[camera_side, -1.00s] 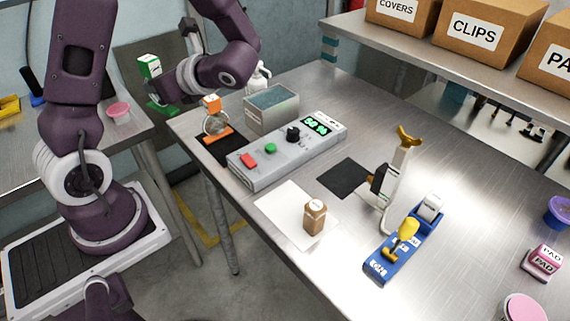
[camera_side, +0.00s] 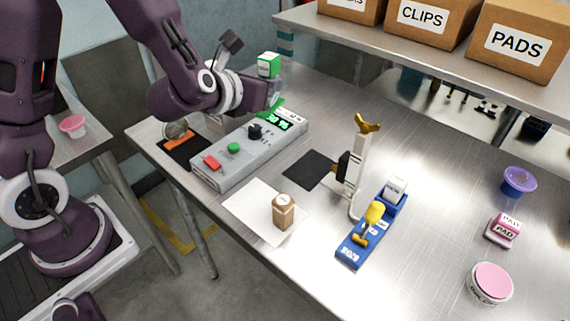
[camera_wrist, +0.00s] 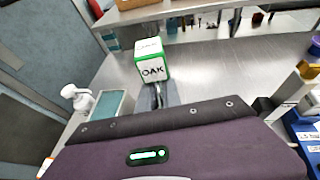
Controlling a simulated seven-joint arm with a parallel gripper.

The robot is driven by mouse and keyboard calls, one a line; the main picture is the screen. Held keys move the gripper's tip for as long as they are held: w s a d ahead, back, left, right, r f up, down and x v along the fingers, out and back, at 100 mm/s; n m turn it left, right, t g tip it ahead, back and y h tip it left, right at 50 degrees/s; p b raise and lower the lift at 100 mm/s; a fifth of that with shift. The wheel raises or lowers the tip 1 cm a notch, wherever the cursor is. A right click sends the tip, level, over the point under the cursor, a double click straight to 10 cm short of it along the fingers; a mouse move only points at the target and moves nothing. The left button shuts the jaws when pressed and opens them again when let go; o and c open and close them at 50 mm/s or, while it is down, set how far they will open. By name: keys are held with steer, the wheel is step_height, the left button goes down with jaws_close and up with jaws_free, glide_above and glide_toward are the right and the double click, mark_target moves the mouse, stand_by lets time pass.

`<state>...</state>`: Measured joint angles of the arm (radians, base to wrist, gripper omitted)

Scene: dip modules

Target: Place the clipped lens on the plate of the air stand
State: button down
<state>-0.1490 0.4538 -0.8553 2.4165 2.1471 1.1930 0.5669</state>
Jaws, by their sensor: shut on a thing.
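My gripper (camera_side: 272,92) is shut on the clipped lens. The clip has a green and white block (camera_side: 268,65) on top and a green foot below. In the wrist view the block (camera_wrist: 152,65) reads OAK, between my fingertips and the background. The lens itself is mostly hidden by my gripper. It hangs above or behind the display end of the grey control box (camera_side: 240,155); the exact height is unclear. No label names the air stand. A black plate (camera_side: 305,170) lies bare on the table. Another dark plate (camera_side: 180,155) bears a round lens with an orange foot.
A tank (camera_wrist: 112,108) shows in the wrist view. The right table has free room.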

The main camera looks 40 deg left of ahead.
steer(key=w+d+m+h, duration=0.2)
steer(key=d, duration=0.7)
steer(key=shift+h, duration=0.3)
steer(key=f, duration=0.9)
steer(key=shift+d+f, duration=0.3)
steer(key=shift+d, duration=0.05)
steer(key=shift+w+f, duration=0.1)
steer(key=shift+f, duration=0.15)
steer(key=shift+f, duration=0.25)
steer(key=shift+f, duration=0.35)
steer(key=c, duration=1.5)
jaws_free()
steer(key=shift+c, duration=0.2)
